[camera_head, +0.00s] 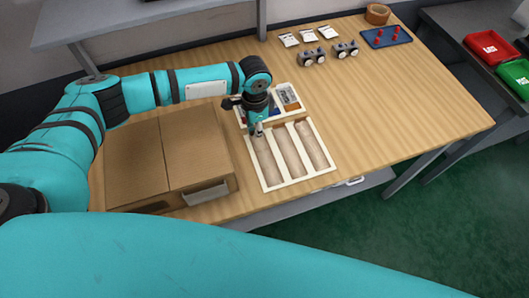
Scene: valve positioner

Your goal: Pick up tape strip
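I cannot make out a tape strip for certain. A closed cardboard box (140,170) lies on the wooden table, with a pale label-like patch (206,193) on its front side. A brown ring-shaped thing, perhaps a tape roll (377,14), stands at the far back edge. My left gripper (257,131) points down over the upper part of a divided wooden tray (265,184), just right of the box. Its fingers are too small to tell whether they are open or shut, or whether they touch anything. My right gripper is not in view.
Small parts lie in the tray's back compartments; its long front ones look empty. White cards (308,35), grey metal fittings (345,50) and a blue tray (386,37) with red pieces are at the back. Red (490,47) and green bins stand far right. The table's right side is clear.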

